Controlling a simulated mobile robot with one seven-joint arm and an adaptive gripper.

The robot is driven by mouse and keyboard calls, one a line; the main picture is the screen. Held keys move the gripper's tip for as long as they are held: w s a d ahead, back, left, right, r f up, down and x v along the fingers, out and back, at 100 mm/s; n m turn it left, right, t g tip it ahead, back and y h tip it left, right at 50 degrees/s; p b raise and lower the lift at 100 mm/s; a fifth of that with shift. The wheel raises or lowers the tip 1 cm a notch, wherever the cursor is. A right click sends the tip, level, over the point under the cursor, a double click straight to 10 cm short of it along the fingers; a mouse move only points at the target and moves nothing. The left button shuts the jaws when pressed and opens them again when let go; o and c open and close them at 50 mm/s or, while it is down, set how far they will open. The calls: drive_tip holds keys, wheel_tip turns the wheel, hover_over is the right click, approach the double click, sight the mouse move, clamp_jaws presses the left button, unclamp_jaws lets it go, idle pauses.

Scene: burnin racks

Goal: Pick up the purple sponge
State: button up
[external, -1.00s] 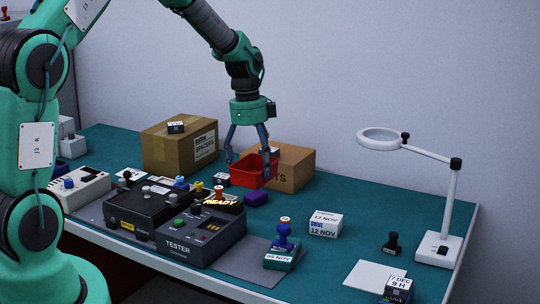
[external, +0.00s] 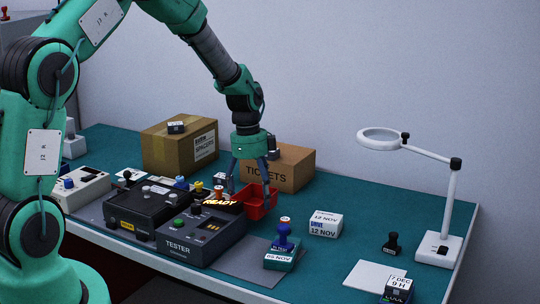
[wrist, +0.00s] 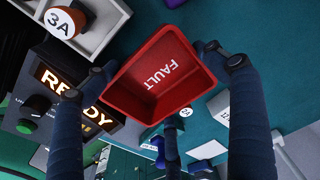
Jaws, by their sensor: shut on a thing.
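My gripper (external: 249,197) is shut on a red bin (external: 257,209), with fingers at opposite sides of it. In the wrist view the bin (wrist: 160,80) is tilted and has "FAULT" in white inside; I see no contents. It is low over the table, and whether it touches the table cannot be told. A small purple patch (wrist: 175,3), likely the purple sponge, is cut off by the wrist view's top edge. In the external view the sponge is hidden at or behind the bin and gripper.
The tester (external: 199,239) and the lit READY sign (external: 221,203) stand close left of the bin. The TICKETS carton (external: 293,171) is behind it. A blue stamp (external: 284,239) stands to the front right.

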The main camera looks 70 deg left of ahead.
drive_tip(key=shift+f, duration=1.8)
drive_tip(key=shift+f+b, duration=0.1)
drive_tip(key=shift+b, duration=0.2)
drive_tip(key=o, duration=1.4)
drive_tip(key=shift+c, duration=0.2)
wheel_tip(320, 180, up, 12)
drive_tip(key=s+p, duration=0.1)
drive_tip(key=p, duration=0.1)
drive_tip(key=shift+a, duration=0.45)
